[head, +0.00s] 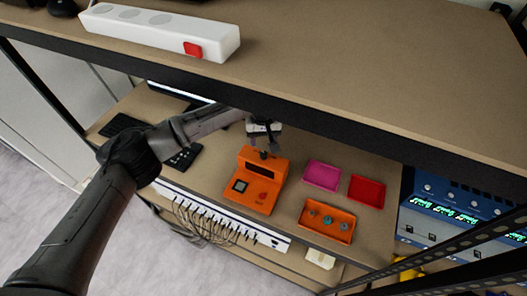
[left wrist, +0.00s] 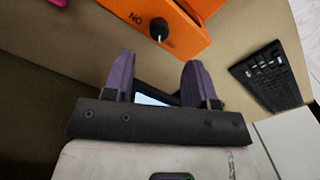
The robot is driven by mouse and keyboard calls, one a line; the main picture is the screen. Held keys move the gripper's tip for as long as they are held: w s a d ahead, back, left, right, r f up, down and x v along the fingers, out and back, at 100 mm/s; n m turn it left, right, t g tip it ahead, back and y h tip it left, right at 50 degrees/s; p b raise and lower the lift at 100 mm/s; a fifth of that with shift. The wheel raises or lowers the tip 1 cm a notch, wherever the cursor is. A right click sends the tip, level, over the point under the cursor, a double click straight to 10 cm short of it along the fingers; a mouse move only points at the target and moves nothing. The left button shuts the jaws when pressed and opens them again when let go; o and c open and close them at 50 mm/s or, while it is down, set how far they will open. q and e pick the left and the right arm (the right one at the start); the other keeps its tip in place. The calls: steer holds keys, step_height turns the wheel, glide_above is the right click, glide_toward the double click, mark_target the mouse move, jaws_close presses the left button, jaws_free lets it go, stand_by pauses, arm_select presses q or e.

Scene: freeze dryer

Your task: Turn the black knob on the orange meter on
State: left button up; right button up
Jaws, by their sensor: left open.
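The orange meter (head: 273,181) stands on the lower shelf in the head view, with a dark display window on its face. In the left wrist view part of the orange meter (left wrist: 195,42) fills the top edge. Its black knob (left wrist: 158,28) has a pale pointer mark and sits beside upside-down "ON" lettering. My left gripper (head: 263,134) is at the meter's top end in the head view. In the wrist view its two purple fingers (left wrist: 157,74) are apart and empty, with the knob beyond the gap, not between them. My right gripper is not in view.
The upper shelf (head: 370,70) with a white power strip (head: 150,27) overhangs the work area. Pink (head: 322,176), red (head: 367,190) and orange (head: 328,222) trays lie right of the meter. A keyboard (left wrist: 270,75) lies at right in the wrist view. Cables hang below the shelf's front.

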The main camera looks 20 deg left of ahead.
mark_target(264, 154)
arm_select(q)
step_height(264, 154, down, 7)
steer(key=shift+f, duration=0.2)
stand_by(0.4)
steer(key=c, duration=0.9)
steer(key=shift+p, duration=0.3)
steer(key=shift+c, duration=0.2)
